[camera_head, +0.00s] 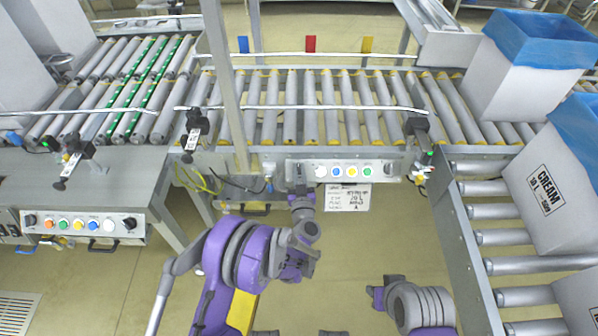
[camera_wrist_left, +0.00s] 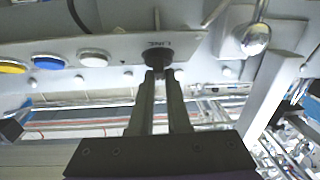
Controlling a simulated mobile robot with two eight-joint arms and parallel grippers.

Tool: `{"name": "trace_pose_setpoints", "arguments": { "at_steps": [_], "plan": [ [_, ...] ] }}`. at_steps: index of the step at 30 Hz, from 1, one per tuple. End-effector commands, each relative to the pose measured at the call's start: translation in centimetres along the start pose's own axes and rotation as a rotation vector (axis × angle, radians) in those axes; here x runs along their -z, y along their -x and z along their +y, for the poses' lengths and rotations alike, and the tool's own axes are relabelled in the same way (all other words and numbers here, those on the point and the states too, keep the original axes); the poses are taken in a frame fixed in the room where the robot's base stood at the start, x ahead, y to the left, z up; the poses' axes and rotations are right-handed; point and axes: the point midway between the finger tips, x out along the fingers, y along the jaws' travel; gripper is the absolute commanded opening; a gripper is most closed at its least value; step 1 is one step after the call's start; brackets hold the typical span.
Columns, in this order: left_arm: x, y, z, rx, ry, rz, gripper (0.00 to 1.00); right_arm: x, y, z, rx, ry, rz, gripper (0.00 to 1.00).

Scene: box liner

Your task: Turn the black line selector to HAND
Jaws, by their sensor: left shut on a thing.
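The black line selector (camera_wrist_left: 158,56) is a small dark knob on the grey panel, under the upside-down word LINE in the left wrist view. My left gripper (camera_wrist_left: 160,76) is shut on it, with one finger on each side. In the head view the left gripper (camera_head: 300,186) reaches up to the left end of the middle control panel (camera_head: 345,180), and the wrist hides much of the selector there. The HAND mark and the knob's pointing direction cannot be made out.
White, blue, yellow and green buttons sit right of the selector on the panel. A white label (camera_head: 348,197) hangs below. A metal ball-ended lever (camera_wrist_left: 257,38) is near the fingers in the wrist view. Another control panel (camera_head: 85,226) stands at the left, and roller conveyors (camera_head: 330,105) lie behind.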

Motion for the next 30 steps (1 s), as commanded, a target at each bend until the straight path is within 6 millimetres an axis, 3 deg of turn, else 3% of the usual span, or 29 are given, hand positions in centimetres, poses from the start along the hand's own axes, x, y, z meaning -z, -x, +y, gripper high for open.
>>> {"name": "trace_pose_setpoints", "arguments": {
  "at_steps": [10,30],
  "plan": [
    [-0.3,-0.1,0.3,0.208,0.188,-0.004,0.00,-0.7,-2.4,0.0,0.000,0.000,-0.008,0.36],
    [-0.1,-0.1,0.4,0.507,0.448,-0.003,0.00,-0.8,-2.9,0.0,0.000,0.000,-0.010,0.36]
  ]
}}
